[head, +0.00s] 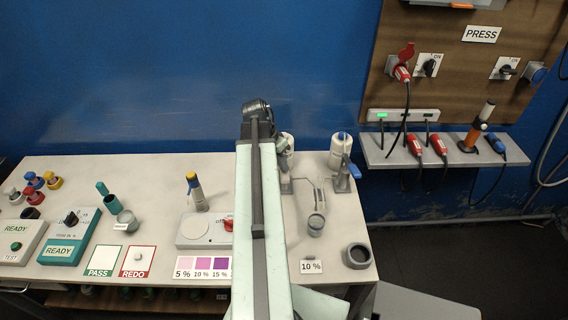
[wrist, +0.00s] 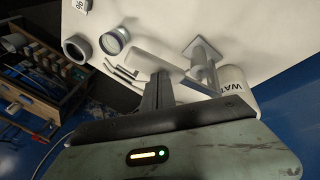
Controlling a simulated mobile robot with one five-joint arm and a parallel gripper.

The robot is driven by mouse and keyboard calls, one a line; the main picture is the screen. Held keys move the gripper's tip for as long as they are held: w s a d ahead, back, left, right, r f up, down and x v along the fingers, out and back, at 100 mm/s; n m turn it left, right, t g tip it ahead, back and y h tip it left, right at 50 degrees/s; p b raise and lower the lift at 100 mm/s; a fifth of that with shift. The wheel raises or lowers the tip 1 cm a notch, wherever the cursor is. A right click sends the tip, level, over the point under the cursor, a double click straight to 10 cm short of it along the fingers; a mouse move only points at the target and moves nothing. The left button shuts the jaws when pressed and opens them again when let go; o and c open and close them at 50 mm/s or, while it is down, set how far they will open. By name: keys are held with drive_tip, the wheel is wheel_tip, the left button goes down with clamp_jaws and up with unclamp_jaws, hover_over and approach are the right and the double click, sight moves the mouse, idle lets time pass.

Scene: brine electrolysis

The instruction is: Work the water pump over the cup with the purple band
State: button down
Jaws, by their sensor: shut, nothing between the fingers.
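A white bottle with a blue top and lever (head: 341,146) stands at the back right of the bench. The bottle lettered "WAT" shows in the wrist view (wrist: 236,82), partly cut off by my gripper body. A small grey cup (head: 316,224) stands in front of the pumps; in the wrist view (wrist: 114,41) its ring looks bluish-violet, but I cannot be sure of a purple band. My gripper (wrist: 159,77) is shut and empty, in front of the pump stand (wrist: 203,60) in the picture; contact is unclear. My arm hides the gripper in the head view.
A second white pump bottle (head: 287,143) stands partly behind my arm. A wider grey round holder (head: 357,256) sits at the bench's front right, beside a "10 %" label (head: 311,267). A wall shelf (head: 440,150) with plugs is at the right. A hotplate (head: 205,230) stands left of my arm.

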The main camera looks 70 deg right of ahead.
idle(0.3)
wheel_tip(320, 180, down, 6)
drive_tip(key=b, duration=0.6)
wheel_tip(320, 180, up, 6)
drive_tip(key=p, duration=0.6)
drive_tip(key=shift+r+p, duration=0.25)
drive_tip(key=shift+p, duration=0.05)
drive_tip(key=shift+f, duration=0.2)
idle(0.9)
drive_tip(key=f+b, duration=0.6)
drive_tip(key=shift+s+a, duration=0.1)
drive_tip(key=shift+a, duration=0.3)
drive_tip(key=r+p, duration=0.3)
drive_tip(key=r, duration=0.1)
drive_tip(key=r+p, duration=0.2)
drive_tip(key=shift+d+p, duration=0.3)
drive_tip(key=shift+d, duration=0.05)
idle(1.2)
